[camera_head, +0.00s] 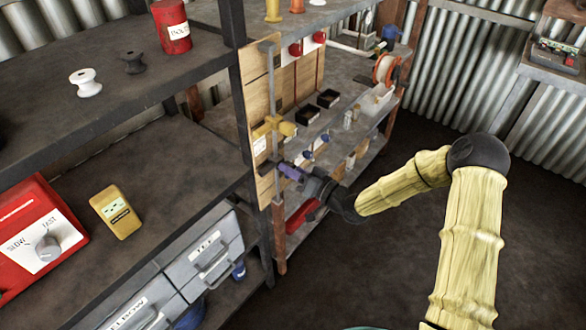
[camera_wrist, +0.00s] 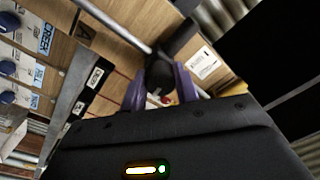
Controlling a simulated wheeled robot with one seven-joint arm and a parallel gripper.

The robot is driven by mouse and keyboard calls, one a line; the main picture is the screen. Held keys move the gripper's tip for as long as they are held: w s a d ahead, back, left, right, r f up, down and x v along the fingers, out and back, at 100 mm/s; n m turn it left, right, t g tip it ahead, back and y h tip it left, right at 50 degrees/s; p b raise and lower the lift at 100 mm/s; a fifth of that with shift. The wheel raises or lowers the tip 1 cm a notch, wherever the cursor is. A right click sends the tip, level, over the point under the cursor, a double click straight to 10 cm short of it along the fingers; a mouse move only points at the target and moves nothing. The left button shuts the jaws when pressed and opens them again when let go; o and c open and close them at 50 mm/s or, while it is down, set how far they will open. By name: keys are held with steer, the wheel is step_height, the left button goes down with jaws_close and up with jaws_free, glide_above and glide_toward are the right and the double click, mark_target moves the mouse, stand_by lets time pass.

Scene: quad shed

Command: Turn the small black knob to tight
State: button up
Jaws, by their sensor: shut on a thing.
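My gripper (camera_head: 287,171) is at the board on the end of the shelf rack, low on a grey upright rod (camera_head: 271,85). In the wrist view its two purple fingers (camera_wrist: 160,80) close on a dark rounded part, the small black knob (camera_wrist: 160,72). The knob sits at the end of the grey rod (camera_wrist: 118,25), beside a black fitting (camera_wrist: 182,36). My fingers hide its sides, so its turn position cannot be read. In the head view my gripper hides the knob. A small white label (camera_wrist: 205,63) beside it is too small to read.
Blue knobs (camera_head: 308,154) and black boxes (camera_head: 328,98) are close to the right. A red box with a dial (camera_head: 38,240) stands on the left shelf. The floor (camera_head: 390,265) is open.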

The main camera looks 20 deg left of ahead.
steer(key=shift+s+a+m, duration=0.15)
steer(key=shift+s+m, duration=0.05)
steer(key=shift+m, duration=0.6)
steer(key=o, duration=1)
steer(key=b+v, duration=0.1)
steer(key=v, duration=1.6)
steer(key=shift+s+d+f, duration=0.1)
steer(key=shift+s+d, duration=0.05)
steer(key=shift+d, duration=0.05)
